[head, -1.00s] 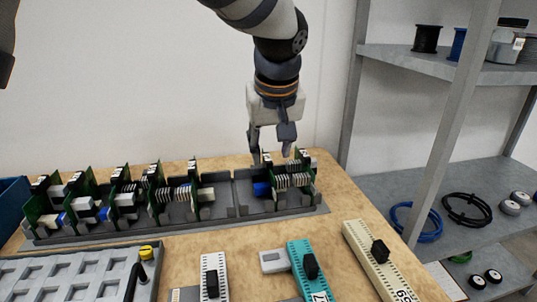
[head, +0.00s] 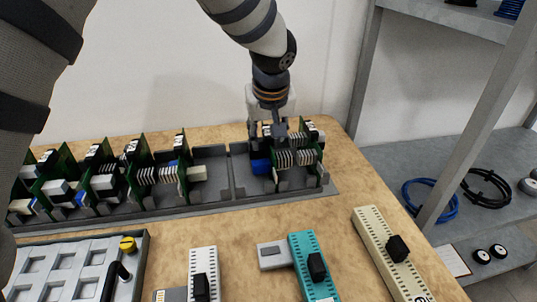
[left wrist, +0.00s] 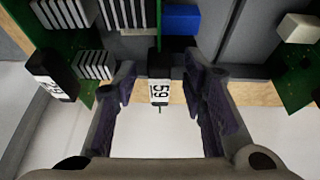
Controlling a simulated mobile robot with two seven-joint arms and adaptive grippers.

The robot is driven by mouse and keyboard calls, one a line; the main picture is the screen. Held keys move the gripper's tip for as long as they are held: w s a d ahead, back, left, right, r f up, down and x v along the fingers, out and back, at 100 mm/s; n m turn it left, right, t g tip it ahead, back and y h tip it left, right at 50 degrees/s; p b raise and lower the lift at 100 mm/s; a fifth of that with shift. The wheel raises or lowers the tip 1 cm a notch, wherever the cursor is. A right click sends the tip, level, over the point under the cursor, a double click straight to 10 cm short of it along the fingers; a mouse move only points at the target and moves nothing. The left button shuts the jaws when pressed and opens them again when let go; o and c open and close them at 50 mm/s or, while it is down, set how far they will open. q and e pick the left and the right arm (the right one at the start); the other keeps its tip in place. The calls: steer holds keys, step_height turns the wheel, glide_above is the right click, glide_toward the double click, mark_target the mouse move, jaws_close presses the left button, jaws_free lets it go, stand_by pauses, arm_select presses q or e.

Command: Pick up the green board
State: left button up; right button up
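Several green boards stand upright in the long grey rack (head: 215,203) on the wooden table. In the left wrist view, one green board (left wrist: 149,20) has a black-and-white tab (left wrist: 159,91) marked 59. My left gripper (head: 277,138) is down at the right section of the rack, among the board tops. In the left wrist view, its two fingers (left wrist: 160,78) are open, one on each side of the tab, with gaps showing between. The lower part of that board is hidden. My right gripper is not in view.
A neighbouring board (left wrist: 62,38) with pale ribbed parts stands close on the left, and another board (left wrist: 297,75) on the right. A grey tray (head: 75,270) and white, teal (head: 316,275) and cream modules (head: 388,252) lie in front. A metal shelf (head: 490,180) stands at right.

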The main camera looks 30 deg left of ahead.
arm_select(q)
steer(key=shift+w+f, duration=0.1)
steer(key=shift+f, duration=0.2)
steer(key=shift+r, duration=0.1)
steer(key=shift+c, duration=0.3)
jaws_close()
steer(key=shift+r, duration=0.1)
step_height(320, 180, up, 10)
steer(key=shift+f, duration=0.1)
step_height(320, 180, up, 4)
steer(key=shift+r+p, duration=0.15)
steer(key=shift+p, duration=0.35)
